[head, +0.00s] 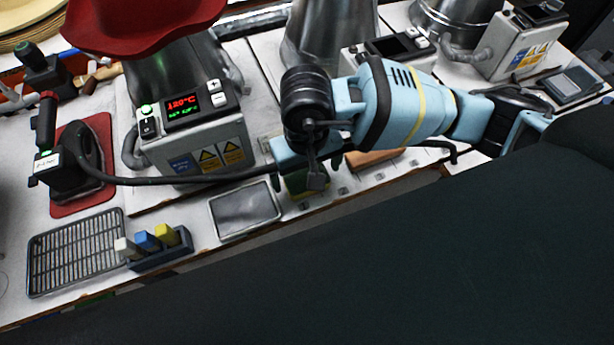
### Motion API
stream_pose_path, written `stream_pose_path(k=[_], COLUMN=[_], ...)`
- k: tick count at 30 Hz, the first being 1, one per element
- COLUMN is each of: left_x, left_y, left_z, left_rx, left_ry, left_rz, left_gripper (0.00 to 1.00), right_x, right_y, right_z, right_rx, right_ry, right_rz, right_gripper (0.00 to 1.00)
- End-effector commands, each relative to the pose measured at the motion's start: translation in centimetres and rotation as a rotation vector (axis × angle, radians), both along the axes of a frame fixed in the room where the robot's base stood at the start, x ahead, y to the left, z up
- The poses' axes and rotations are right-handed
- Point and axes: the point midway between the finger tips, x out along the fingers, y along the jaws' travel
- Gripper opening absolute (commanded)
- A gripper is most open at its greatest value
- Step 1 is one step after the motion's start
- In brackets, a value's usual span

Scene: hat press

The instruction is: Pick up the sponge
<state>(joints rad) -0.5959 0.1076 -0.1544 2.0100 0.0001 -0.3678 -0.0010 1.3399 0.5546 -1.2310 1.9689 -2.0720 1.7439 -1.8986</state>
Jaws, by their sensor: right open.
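The sponge, a small block with yellow and green on it (295,186), lies near the front edge of the white workbench and is partly hidden behind my right gripper. My right gripper (314,174) points down over it, its jaws open. One finger shows in front of the sponge; the other is hard to make out. I cannot tell whether the fingers touch the sponge. My left gripper is not in view.
A grey tray (245,210) lies left of the sponge. Further left are a holder with coloured blocks (163,254), a wire rack (76,252) and a black iron (68,173) on a red mat.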

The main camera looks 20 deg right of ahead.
Motion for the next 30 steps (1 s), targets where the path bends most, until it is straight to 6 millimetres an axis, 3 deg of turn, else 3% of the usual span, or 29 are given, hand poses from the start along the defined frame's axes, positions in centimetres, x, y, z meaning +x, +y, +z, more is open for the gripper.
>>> stream_pose_path(k=[5,13,23,30], left_x=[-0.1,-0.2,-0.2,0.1], left_y=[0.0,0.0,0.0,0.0], left_z=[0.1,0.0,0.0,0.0], left_rx=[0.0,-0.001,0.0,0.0], left_ry=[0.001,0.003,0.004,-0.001], left_rz=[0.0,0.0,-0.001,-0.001], left_gripper=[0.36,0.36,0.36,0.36], right_x=[-0.1,0.0,0.0,0.0], right_y=[0.0,0.0,0.0,0.0], right_z=[-1.8,-2.1,-2.0,-2.0], right_rx=[0.0,0.0,0.0,0.0], right_ry=[0.001,0.0,0.0,0.0], right_rz=[0.0,0.001,0.0,0.0], right_gripper=[1.0,1.0,0.57,0.55])
